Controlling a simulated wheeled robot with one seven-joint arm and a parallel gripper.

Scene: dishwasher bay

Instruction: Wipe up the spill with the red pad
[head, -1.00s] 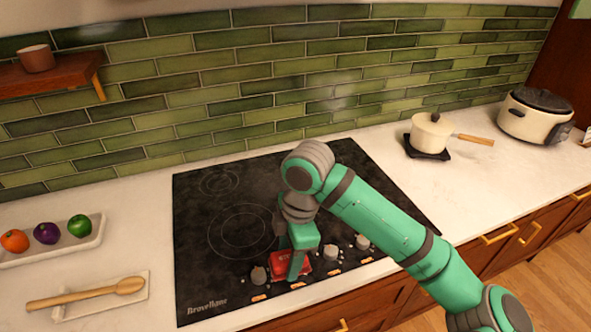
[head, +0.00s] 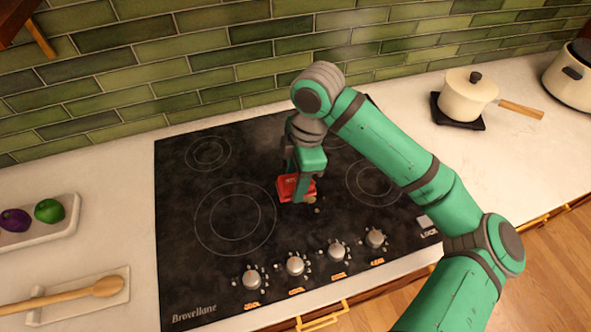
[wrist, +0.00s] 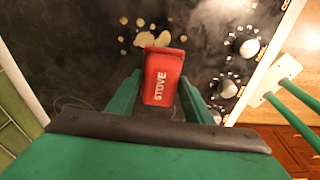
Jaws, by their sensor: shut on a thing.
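The red pad (head: 288,187), lettered "STOVE" in the wrist view (wrist: 162,78), is held between the fingers of my gripper (head: 302,182). My gripper, also in the wrist view (wrist: 160,92), is shut on it. The pad is low over the middle of the black cooktop (head: 180,255); I cannot tell whether it touches the glass. The spill is a patch of beige blotches with scattered drops (wrist: 147,40), just beyond the pad's far end in the wrist view. In the head view only a little of the spill (head: 310,199) shows beside the pad; my gripper may hide more.
Several knobs (head: 295,264) stand along the cooktop's front edge. A cream pot (head: 467,98) with a wooden handle stands at the back right. A wooden spoon (head: 75,294) on a rest and a fruit tray (head: 62,228) lie at left. The cooktop's left part is clear.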

